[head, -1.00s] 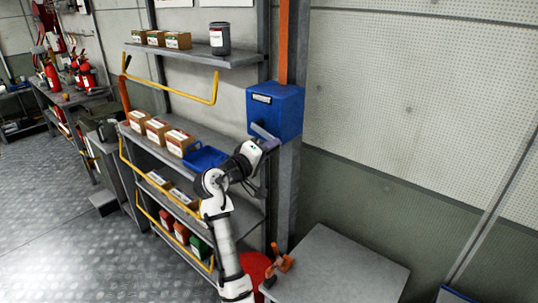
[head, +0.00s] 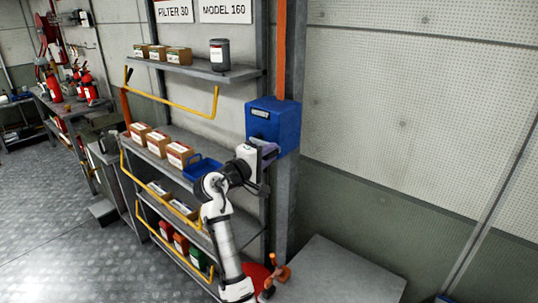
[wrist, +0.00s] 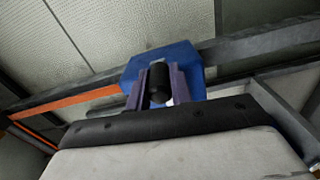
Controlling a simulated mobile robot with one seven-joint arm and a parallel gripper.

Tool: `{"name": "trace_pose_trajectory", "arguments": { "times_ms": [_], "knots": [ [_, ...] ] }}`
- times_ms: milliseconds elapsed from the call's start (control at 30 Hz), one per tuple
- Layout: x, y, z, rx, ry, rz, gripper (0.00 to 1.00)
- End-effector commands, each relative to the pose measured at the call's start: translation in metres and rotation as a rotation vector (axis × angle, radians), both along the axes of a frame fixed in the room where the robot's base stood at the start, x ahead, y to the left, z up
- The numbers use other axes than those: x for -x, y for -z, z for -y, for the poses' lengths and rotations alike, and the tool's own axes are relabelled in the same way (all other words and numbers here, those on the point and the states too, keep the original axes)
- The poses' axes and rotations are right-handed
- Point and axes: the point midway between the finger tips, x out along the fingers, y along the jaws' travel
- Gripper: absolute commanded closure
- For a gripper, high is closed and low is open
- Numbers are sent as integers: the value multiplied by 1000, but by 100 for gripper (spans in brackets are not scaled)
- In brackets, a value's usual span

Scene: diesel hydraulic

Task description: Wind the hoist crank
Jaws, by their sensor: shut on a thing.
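The hoist is a blue box (head: 273,125) on a grey post, with an orange strip running up from it. In the wrist view the blue box (wrist: 178,58) is straight ahead of my gripper. The crank's black round grip (wrist: 159,84) sits between my two purple fingers. My gripper (head: 268,151) is at the lower front of the box, and it also shows in the wrist view (wrist: 159,92), shut on the crank grip. The crank's arm is mostly hidden behind the gripper in the head view.
Shelving with cartons (head: 180,153), a blue tray (head: 203,168) and yellow rails (head: 190,108) stands left of the hoist, close to my arm. A grey table (head: 345,275) with an orange clamp-like item (head: 277,272) is below right. The wall right of the post is clear.

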Motion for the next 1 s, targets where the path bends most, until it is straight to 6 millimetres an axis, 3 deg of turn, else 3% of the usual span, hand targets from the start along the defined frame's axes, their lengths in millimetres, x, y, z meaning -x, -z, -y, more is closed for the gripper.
{"name": "trace_pose_trajectory", "arguments": {
  "times_ms": [133, 167, 300, 667, 1000],
  "knots": [
    [0, -4, -2, 0, -5, 8, 100],
    [0, -4, -2, 0, -5, 8, 75],
    [0, -3, -1, 0, -4, 7, 57],
    [4, 0, -4, -1, -3, 4, 57],
    [59, 3, -45, -2, -7, 8, 57]
  ]
}}
